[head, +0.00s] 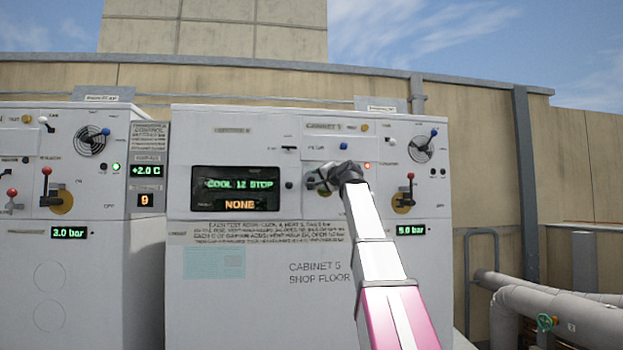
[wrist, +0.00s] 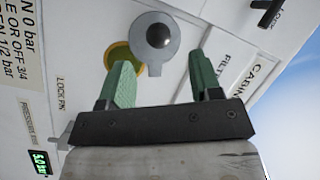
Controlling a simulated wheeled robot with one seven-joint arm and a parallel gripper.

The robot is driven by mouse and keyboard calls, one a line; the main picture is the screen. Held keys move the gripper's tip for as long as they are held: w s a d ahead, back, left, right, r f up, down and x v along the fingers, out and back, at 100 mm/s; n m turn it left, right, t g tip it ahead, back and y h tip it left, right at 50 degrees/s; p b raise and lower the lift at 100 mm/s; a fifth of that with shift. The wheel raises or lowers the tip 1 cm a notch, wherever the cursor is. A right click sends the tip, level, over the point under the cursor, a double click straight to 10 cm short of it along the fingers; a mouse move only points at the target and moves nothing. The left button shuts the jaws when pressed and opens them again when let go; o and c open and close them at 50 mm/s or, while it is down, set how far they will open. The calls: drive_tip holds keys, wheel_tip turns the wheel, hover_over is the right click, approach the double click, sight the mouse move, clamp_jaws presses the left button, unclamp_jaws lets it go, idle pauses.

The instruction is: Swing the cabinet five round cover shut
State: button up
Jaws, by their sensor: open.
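Cabinet five (head: 250,285) is the white cabinet in the middle of the head view. In the wrist view its round cover (wrist: 170,55) is a grey disc with a small tab and a dark round knob or hole at its middle. It overlaps part of an olive-yellow disc (wrist: 117,53) on the panel; I cannot tell how far it is swung. My gripper (wrist: 160,62) is open, with its green fingers on either side of the cover's tab and nothing clearly held. In the head view my gripper (head: 320,181) is at the panel, mostly hiding the cover.
A display (head: 236,188) reads COOL 12 STOP and NONE. A red-knobbed lever (head: 410,190) and a fan dial (head: 421,149) are to the right of my arm. Another cabinet (head: 70,275) stands at left. Grey pipes (head: 560,310) run at lower right.

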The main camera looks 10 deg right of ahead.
sight(313, 180)
drive_tip(key=x, duration=0.7)
clamp_jaws()
